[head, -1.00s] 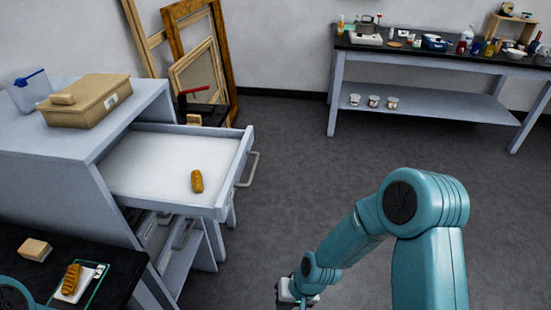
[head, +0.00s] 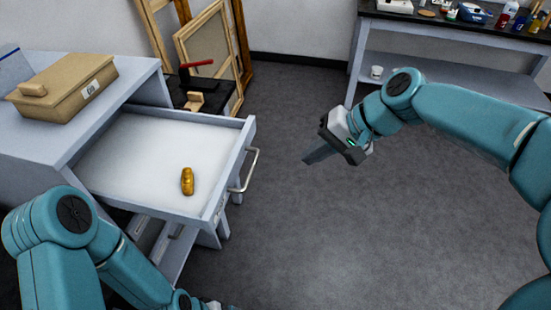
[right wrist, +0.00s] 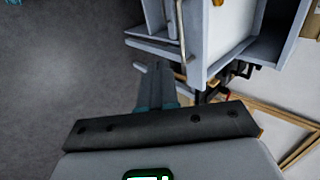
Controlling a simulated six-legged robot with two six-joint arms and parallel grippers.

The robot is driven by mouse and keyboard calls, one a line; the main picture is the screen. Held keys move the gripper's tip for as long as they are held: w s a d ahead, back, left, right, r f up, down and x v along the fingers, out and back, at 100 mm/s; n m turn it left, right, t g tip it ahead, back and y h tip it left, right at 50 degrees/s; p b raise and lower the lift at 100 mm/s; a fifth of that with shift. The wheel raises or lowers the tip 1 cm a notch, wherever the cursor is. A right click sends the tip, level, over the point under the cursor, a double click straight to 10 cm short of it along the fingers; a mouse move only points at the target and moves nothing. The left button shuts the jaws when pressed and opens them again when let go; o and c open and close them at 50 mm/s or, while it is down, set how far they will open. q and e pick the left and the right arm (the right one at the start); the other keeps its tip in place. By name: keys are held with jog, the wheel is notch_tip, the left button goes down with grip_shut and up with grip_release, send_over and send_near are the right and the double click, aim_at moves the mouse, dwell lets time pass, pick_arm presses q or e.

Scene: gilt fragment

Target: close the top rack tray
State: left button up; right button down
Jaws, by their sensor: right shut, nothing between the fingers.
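The top rack tray (head: 130,150) is pulled well out of the grey rack (head: 90,130), with a metal bar handle (head: 246,172) on its front. A gilt fragment (head: 187,181) lies inside near the front. The tray also shows in the right wrist view (right wrist: 226,30), with its handle (right wrist: 182,30). My right gripper (head: 309,158) is shut and empty, in the air to the right of the handle and apart from it. Its fingers show in the right wrist view (right wrist: 155,88). My left gripper (head: 212,305) only just shows at the bottom edge, below the tray; its jaws cannot be made out.
A tan box (head: 65,85) stands on the rack top. Wooden frames (head: 212,50) and a dark stand with a red-handled tool (head: 197,78) are behind the tray. A table with bottles (head: 460,20) is at the back right. The floor right of the tray is clear.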

pick_arm(q)
jog(key=shift+w+d+r+p, duration=0.1)
jog(key=shift+w+r+p, duration=0.2)
jog(key=shift+r+p, duration=0.6)
pick_arm(e)
jog(key=w+a+f, duration=0.3)
jog(key=a+f, duration=0.4)
jog(key=a, duration=0.3)
jog(key=shift+f, duration=0.25)
